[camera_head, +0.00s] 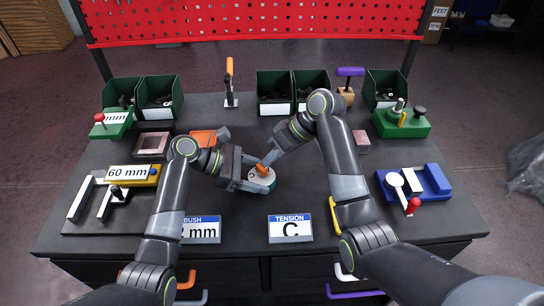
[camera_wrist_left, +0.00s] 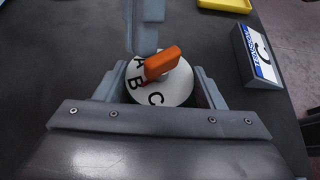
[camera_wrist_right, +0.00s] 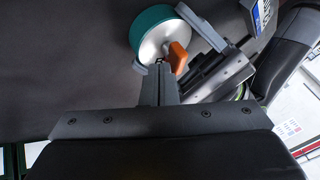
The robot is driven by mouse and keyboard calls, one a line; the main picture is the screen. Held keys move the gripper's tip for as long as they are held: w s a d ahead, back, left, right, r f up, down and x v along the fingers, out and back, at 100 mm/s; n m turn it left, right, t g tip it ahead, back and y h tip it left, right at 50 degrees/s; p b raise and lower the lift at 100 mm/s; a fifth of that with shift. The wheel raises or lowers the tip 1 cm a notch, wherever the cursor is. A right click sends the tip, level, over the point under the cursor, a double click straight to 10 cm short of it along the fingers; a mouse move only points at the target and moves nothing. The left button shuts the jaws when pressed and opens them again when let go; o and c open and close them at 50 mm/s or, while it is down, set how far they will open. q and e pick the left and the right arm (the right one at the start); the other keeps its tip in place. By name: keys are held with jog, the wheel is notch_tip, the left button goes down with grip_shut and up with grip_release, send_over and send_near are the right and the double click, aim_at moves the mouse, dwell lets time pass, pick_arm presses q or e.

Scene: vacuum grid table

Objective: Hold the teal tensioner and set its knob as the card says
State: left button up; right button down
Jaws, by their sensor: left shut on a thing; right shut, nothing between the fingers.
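The teal tensioner (camera_head: 263,187) stands on the dark table in front of me, with a white dial (camera_wrist_left: 178,90) lettered A, B and C and an orange knob (camera_wrist_left: 162,63). In the left wrist view the knob's lower-left end lies between A and B. My left gripper (camera_head: 250,180) is shut on the tensioner's round body, a finger on each side. My right gripper (camera_wrist_right: 161,68) is shut and empty, its fingertips close beside the knob; I cannot tell whether they touch. The tension card (camera_head: 291,229) reads C. The teal side shows in the right wrist view (camera_wrist_right: 150,22).
A bush card (camera_head: 201,229) stands left of the tension card. A green fixture (camera_head: 402,124) and a blue fixture (camera_head: 432,183) sit at the right, a yellow 60 mm block (camera_head: 132,176) at the left. Green bins (camera_head: 160,97) line the back below a red pegboard (camera_head: 250,22).

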jog(key=shift+s+a, duration=0.1)
jog(key=shift+a, duration=0.4)
dwell(0.7)
jog(key=shift+w+a, duration=0.3)
jog(key=shift+a, duration=0.35)
jog(key=shift+d, duration=0.1)
dwell(1.5)
jog(key=shift+w, duration=0.15)
jog(key=shift+w+a, duration=0.5)
jog(key=shift+w, duration=0.05)
